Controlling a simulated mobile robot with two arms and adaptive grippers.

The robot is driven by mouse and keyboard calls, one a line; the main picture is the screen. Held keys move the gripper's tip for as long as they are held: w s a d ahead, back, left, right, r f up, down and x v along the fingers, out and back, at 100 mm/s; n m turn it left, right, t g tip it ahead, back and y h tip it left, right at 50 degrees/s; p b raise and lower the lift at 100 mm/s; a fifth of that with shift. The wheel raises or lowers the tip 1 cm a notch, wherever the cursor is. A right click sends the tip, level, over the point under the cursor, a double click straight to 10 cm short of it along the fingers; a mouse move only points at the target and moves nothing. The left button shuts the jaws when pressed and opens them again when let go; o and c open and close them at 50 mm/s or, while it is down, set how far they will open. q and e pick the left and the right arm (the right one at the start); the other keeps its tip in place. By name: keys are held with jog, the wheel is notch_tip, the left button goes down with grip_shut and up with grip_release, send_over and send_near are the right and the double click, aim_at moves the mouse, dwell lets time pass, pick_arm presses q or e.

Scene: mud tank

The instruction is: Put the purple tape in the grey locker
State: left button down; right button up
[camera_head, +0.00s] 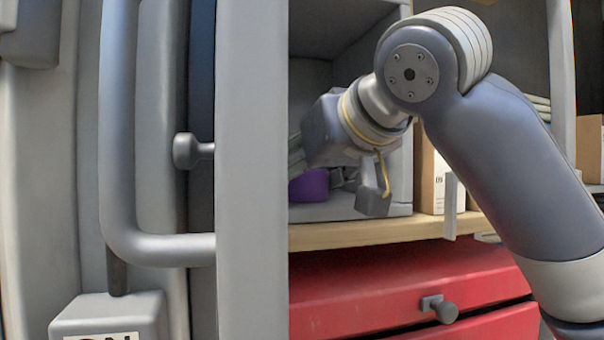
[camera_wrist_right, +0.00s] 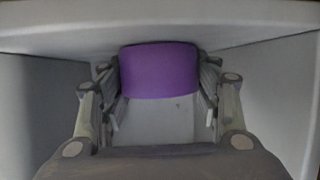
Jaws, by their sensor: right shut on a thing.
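The purple tape (camera_head: 309,186) is inside the grey locker (camera_head: 401,178), low down near the locker's floor, partly hidden by the upright panel at its left. My right gripper (camera_head: 338,182) reaches into the locker's open front from the right. In the right wrist view the fingers (camera_wrist_right: 160,88) stand on both sides of the purple tape (camera_wrist_right: 159,71) and are shut on it. The grey locker's walls (camera_wrist_right: 280,70) surround them. I cannot tell whether the tape touches the locker floor. My left gripper is not in view.
A tall grey panel (camera_head: 251,170) with a bar handle (camera_head: 118,130) stands close at the left and blocks part of the view. The locker rests on a wooden top (camera_head: 370,233) above red drawers (camera_head: 395,290). A cardboard box (camera_head: 430,180) stands right of the locker.

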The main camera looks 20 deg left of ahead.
jog(key=shift+f, duration=0.2)
jog(key=o, duration=1.1)
jog(key=shift+s+r, duration=0.1)
jog(key=shift+r, duration=0.15)
jog(key=shift+d, duration=0.1)
jog(key=b+v, duration=0.5)
jog(key=v, duration=0.6)
jog(key=shift+s+d+r+b, duration=0.15)
jog(key=shift+s+d+b, duration=0.05)
jog(key=shift+s+b, duration=0.2)
